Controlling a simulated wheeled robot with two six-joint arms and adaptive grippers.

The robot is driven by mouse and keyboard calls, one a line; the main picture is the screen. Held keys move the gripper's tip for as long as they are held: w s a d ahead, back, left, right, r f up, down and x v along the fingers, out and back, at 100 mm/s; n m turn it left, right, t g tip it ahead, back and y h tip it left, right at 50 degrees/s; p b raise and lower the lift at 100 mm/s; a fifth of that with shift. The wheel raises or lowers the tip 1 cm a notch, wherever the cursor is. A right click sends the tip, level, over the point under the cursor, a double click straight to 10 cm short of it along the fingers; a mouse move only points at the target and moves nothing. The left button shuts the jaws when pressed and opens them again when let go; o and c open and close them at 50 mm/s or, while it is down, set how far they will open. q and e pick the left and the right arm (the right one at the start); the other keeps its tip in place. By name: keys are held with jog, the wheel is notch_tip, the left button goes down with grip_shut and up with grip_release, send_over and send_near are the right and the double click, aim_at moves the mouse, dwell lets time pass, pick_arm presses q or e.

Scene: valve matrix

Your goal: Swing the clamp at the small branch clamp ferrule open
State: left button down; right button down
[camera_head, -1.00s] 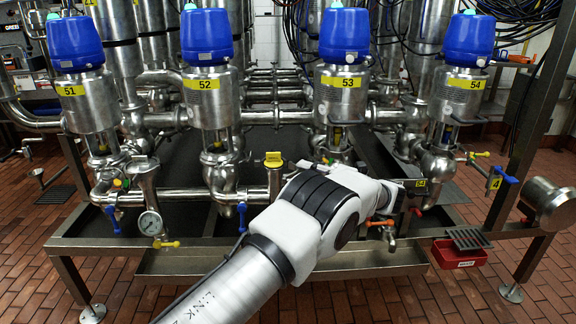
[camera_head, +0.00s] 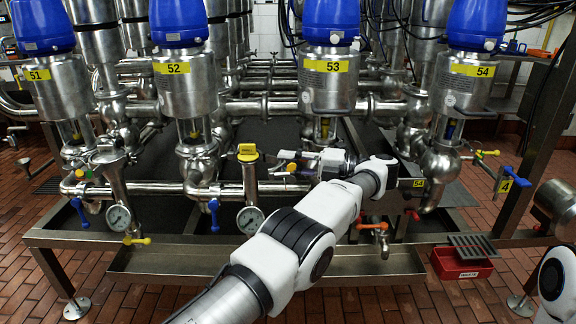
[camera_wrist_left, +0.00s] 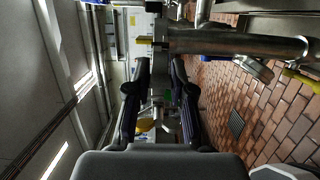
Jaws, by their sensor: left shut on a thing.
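My left gripper (camera_head: 306,164) reaches in from the right, low in front of valve 53 and just right of the yellow-capped fitting (camera_head: 248,153). It points left along the small branch pipe. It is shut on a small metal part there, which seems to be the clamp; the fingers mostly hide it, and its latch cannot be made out. A small orange knob (camera_head: 291,167) shows by the fingertips. In the left wrist view the two dark fingers (camera_wrist_left: 160,80) stand on either side of a grey metal part. My right gripper is not in view.
Valves 51 to 54 with blue heads stand in a row behind. A pressure gauge (camera_head: 250,219) and a blue-handled tap (camera_head: 214,212) hang below the pipe. A steel drip tray (camera_head: 270,264) runs beneath. A red bin (camera_head: 461,264) sits at right.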

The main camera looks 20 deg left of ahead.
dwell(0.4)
pick_arm(q)
jog(key=c, duration=1)
grip_release()
jog(key=shift+a, duration=0.1)
